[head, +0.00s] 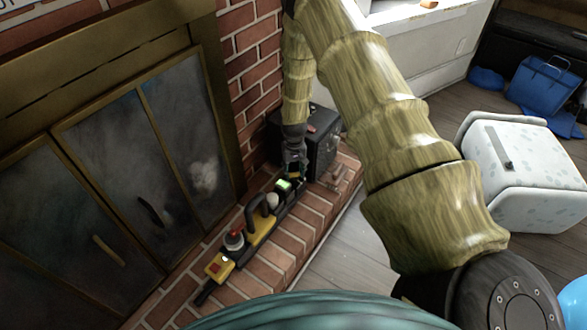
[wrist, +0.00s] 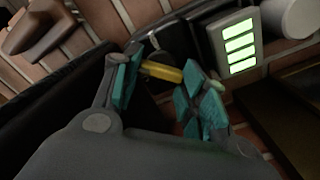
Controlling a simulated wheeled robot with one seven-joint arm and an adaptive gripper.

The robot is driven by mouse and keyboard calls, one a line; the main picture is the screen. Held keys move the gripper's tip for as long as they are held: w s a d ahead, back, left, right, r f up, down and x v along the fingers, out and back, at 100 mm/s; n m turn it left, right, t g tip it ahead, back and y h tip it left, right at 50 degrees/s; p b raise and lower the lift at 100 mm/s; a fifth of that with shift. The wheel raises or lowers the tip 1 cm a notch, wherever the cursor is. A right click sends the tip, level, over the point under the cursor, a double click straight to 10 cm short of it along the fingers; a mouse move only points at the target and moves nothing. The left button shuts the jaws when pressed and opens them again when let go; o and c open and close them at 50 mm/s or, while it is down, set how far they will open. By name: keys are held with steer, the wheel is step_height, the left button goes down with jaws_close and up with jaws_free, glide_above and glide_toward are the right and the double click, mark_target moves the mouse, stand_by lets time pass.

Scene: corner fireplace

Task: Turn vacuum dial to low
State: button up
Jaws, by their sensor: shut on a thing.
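The vacuum (head: 262,226), a long black and yellow device with a handle and red parts, lies along the brick hearth. A lit green panel (head: 284,185) is near its far end and shows bright bars in the wrist view (wrist: 240,46). My gripper (head: 296,176) is at that far end, beside the panel. In the wrist view, its teal-padded fingers (wrist: 160,82) are closed around a small yellow part (wrist: 162,72). This part looks like the dial, but its markings and setting cannot be read. The fingers hide some of it.
A dark box (head: 322,150) stands on the hearth behind my gripper, close to the brick wall (head: 256,45). Fireplace doors (head: 140,150) rise on the left. A brown wooden object (wrist: 42,24) lies on the bricks nearby. A white spotted container (head: 530,170) stands on the floor at right.

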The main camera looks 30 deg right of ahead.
steer(key=shift+m, duration=0.3)
steer(key=o, duration=0.7)
steer(key=shift+d, duration=0.1)
steer(key=shift+o, duration=0.2)
steer(key=shift+r, duration=0.1)
step_height(320, 180, up, 12)
stand_by(0.7)
